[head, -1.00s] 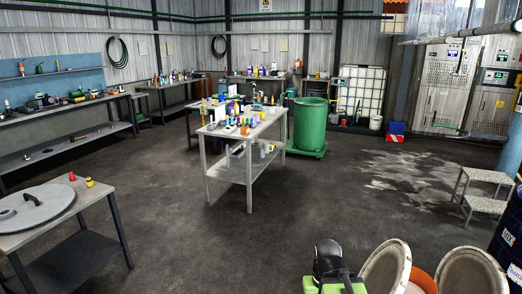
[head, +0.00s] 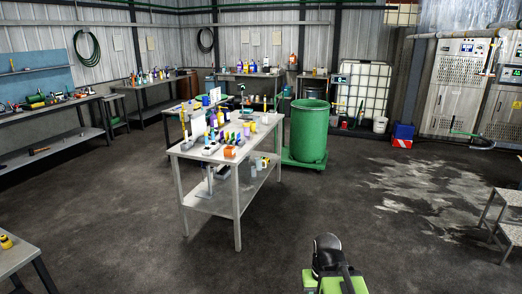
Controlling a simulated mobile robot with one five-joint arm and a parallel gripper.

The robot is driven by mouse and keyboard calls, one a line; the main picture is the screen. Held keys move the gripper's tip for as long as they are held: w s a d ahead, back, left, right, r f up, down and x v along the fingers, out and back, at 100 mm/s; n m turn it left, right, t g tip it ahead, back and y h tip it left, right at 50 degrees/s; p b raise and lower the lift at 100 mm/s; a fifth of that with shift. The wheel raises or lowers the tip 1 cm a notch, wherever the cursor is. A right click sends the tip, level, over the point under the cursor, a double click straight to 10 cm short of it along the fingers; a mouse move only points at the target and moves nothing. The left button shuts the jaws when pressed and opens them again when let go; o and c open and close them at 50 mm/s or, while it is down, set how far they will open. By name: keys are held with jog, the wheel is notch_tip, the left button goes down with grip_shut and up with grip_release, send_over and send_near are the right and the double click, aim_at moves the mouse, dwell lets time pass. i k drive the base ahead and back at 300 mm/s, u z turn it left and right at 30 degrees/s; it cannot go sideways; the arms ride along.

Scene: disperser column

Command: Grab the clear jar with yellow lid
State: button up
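I cannot make out a clear jar with a yellow lid for certain. The metal worktable (head: 212,202) in the middle holds many small bottles and containers on its top, too small to tell apart. A small yellow item (head: 6,242) stands on the table at the left edge; I cannot tell whether it is a jar. A green and black part of my arm shows at the bottom centre, over the floor and well short of the middle worktable. My gripper's fingers cannot be made out there.
A green drum (head: 309,130) on a green base stands right behind the middle worktable. A metal step stool (head: 496,215) is at the right edge. Benches with tools line the left and back walls. The dark floor (head: 120,235) before the middle worktable is clear.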

aim_at(246, 129)
jog(key=i, duration=4.3)
jog(key=z, duration=1.2)
jog(key=i, duration=3.25)
jog(key=u, duration=0.85)
jog(key=k, duration=0.2)
jog(key=u, duration=2.55)
